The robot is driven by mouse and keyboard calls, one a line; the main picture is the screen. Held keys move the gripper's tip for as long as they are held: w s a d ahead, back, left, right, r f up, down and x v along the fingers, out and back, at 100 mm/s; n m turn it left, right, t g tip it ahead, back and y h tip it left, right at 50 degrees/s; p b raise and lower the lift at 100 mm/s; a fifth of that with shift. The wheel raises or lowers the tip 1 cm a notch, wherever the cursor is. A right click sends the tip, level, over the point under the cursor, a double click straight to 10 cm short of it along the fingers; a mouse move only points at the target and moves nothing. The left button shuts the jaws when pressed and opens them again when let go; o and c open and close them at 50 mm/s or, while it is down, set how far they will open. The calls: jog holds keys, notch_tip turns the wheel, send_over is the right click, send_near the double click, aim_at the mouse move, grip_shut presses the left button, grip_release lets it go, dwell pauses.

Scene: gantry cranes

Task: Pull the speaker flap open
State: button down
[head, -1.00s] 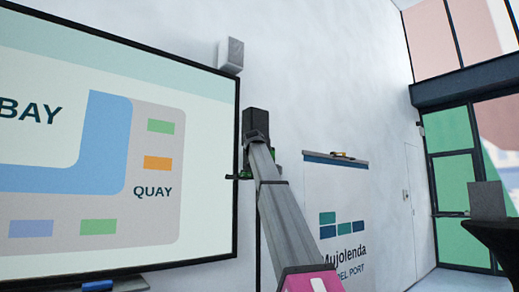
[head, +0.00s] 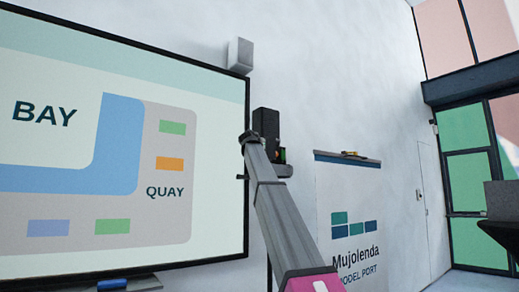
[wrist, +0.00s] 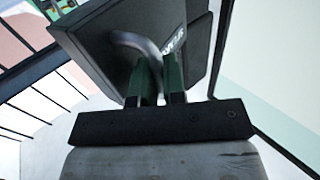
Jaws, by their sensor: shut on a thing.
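The speaker is a dark upright box (head: 266,122) standing just right of the screen in the head view. The wrist view shows its dark front panel, the flap (wrist: 100,50), close up, with a pale curved handle and white lettering. My gripper (wrist: 157,75) has two green fingers shut on the handle. The fingers cover part of the handle and lettering. How far the flap stands open I cannot tell.
A large wall screen (head: 120,150) fills the left, its edge close to my arm. A small grey box (head: 240,56) is on the wall above its corner. A Mujolenda sign board (head: 350,215) is at the right, with a dark table (head: 498,236) farther right.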

jog(key=shift+r, duration=0.1)
jog(key=c, duration=1.2)
grip_release()
jog(key=shift+s, duration=0.1)
jog(key=v, duration=1)
jog(key=shift+s, duration=0.35)
jog(key=shift+a, duration=0.15)
